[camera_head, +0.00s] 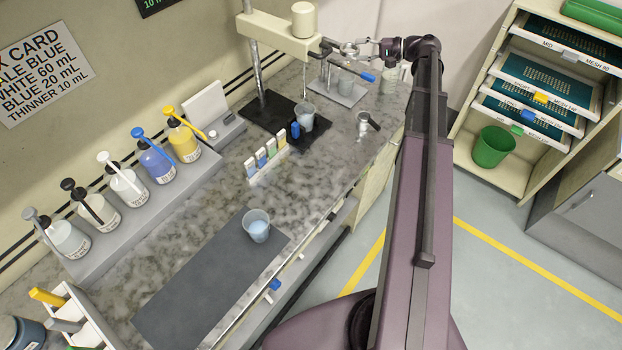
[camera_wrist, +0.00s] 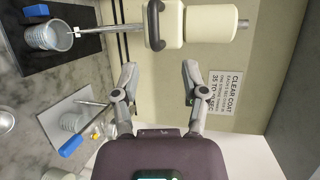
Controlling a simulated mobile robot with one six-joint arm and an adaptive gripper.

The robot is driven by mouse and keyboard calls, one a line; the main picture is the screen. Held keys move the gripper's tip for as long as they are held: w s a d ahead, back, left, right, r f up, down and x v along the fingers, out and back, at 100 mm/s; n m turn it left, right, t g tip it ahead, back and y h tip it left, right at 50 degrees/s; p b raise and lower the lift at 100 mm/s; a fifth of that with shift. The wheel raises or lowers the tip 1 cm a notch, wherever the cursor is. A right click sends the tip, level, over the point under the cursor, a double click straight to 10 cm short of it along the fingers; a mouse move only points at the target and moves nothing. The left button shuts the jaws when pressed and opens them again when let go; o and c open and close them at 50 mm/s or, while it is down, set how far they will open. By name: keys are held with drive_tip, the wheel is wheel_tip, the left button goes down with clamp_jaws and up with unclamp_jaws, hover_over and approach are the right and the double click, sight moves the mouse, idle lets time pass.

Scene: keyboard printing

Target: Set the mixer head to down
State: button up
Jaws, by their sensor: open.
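The mixer head (camera_head: 278,35) is a cream box with a round cream motor on top, carried on a post at the back of the bench. In the wrist view the mixer head (camera_wrist: 171,40) lies sideways at the top, with a dark handle (camera_wrist: 155,24) on its front. Its thin stirring rod (camera_wrist: 88,30) points toward a clear cup (camera_wrist: 45,36) on the black base (camera_head: 262,112); I cannot tell how far it enters the cup. My gripper (camera_wrist: 158,72) is open and empty, its fingers spread just short of the handle. My gripper (camera_head: 352,47) also shows right of the head.
A grey stand with a cup (camera_head: 345,85) and blue handle (camera_head: 367,76) stands close below my gripper. Pump bottles (camera_head: 154,160) line the wall. A cup (camera_head: 257,228) sits on a dark mat. A shelf (camera_head: 540,90) stands at the right.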

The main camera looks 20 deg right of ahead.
drive_tip(key=s+a+f+n+g+h+b, duration=0.2)
drive_tip(key=s+a+f+h+b, duration=0.2)
drive_tip(key=f, duration=0.6)
drive_tip(key=s+a+f+n+g+h+b, duration=0.2)
drive_tip(key=s+a+f+g+h+b, duration=0.1)
drive_tip(key=s+a+f+b, duration=0.4)
drive_tip(key=s+a+f+n+g+h+b, duration=0.2)
drive_tip(key=s+a+f+b, duration=0.4)
drive_tip(key=f, duration=0.9)
drive_tip(key=shift+s+a+g+h+b, duration=0.45)
drive_tip(key=shift+s+a+h, duration=0.85)
drive_tip(key=shift+a, duration=0.85)
